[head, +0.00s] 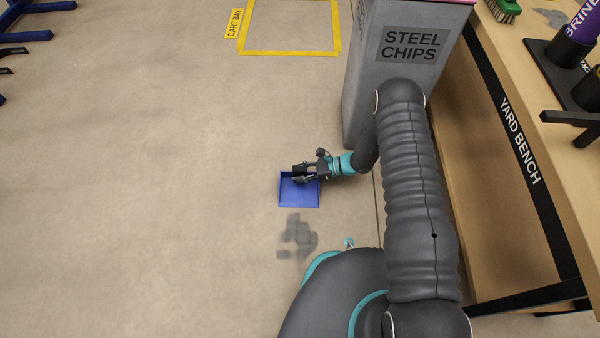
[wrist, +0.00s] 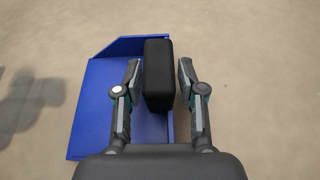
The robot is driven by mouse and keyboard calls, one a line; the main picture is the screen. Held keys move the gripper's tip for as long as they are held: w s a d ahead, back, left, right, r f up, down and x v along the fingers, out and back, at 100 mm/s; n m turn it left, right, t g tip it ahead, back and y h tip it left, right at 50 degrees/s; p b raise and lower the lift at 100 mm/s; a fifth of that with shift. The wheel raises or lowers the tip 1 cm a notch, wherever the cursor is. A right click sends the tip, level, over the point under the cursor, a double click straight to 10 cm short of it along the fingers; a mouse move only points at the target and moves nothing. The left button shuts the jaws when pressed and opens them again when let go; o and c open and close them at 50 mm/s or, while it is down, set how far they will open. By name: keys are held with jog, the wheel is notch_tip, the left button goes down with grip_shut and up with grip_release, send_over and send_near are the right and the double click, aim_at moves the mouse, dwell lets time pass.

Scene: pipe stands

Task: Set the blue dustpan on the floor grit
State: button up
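The blue dustpan (head: 300,196) is at or just above the floor in the head view; I cannot tell whether it touches. It lies beyond the grey floor grit (head: 297,236), clear of it. My gripper (head: 302,174) is over the pan's far part. In the wrist view the blue pan (wrist: 97,110) shows below and left of the fingers. Its black handle (wrist: 158,72) stands between my two fingers, with a narrow gap on each side. The gripper is open around the handle. The grit shows as a dark patch (wrist: 28,98) at the left.
A grey steel chips bin (head: 400,45) stands beyond my arm. The yard bench (head: 520,140) runs along the right, with a green brush (head: 502,10) on it. A yellow-taped cart bay (head: 290,53) is at the back. The floor left of the pan is clear.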

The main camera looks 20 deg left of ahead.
jog(key=shift+o, duration=0.2)
jog(key=v, duration=1.2)
jog(key=shift+d, duration=0.1)
